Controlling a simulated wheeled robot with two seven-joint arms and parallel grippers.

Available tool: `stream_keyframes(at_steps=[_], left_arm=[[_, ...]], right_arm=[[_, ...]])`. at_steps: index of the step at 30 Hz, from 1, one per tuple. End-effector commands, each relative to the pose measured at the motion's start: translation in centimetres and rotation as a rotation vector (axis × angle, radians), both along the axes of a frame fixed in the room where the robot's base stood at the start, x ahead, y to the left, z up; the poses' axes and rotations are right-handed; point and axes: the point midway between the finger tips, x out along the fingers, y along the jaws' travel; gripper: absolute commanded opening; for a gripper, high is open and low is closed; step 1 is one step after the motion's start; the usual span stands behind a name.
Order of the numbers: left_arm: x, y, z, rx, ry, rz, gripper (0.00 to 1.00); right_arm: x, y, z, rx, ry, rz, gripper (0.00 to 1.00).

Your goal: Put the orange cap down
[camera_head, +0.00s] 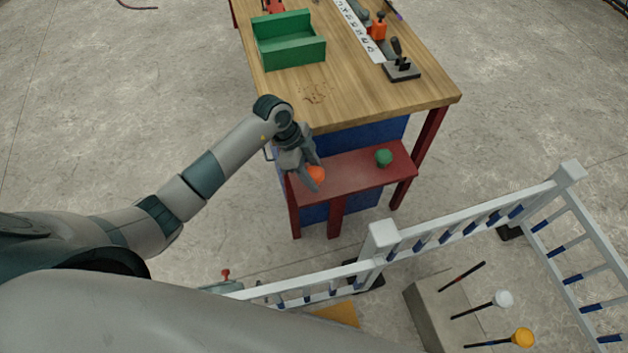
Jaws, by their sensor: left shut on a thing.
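My left gripper (306,178) is shut on the orange cap (316,174). It holds the cap at the left end of the low red shelf (340,176) on the near side of the workbench. I cannot tell whether the cap touches the shelf, and the fingers hide part of it. My right gripper is not in view.
A green cap (383,157) sits on the shelf to the right. The wooden bench top (350,95) carries a green bin (289,40) and tools. A white railing (470,222) stands in front. Behind it, a concrete block (432,305) has rods, some capped white (502,299) and yellow (523,337).

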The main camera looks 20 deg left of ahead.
Motion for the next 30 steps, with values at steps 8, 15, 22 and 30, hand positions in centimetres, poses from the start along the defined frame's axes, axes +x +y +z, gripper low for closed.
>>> stream_keyframes(at_steps=[8,15,22,30], left_arm=[[-0.1,0.0,-1.6,0.000,0.004,0.002,0.19],[0.0,0.0,-3.9,0.000,0.002,0.001,0.19],[0.0,0.0,-4.0,0.000,0.000,0.000,0.19],[0.0,0.0,-4.1,0.000,0.000,0.000,0.59]], right_arm=[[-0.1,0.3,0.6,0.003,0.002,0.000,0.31],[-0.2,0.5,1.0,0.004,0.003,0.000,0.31],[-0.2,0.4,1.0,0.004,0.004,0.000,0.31],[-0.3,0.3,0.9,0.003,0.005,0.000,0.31]])
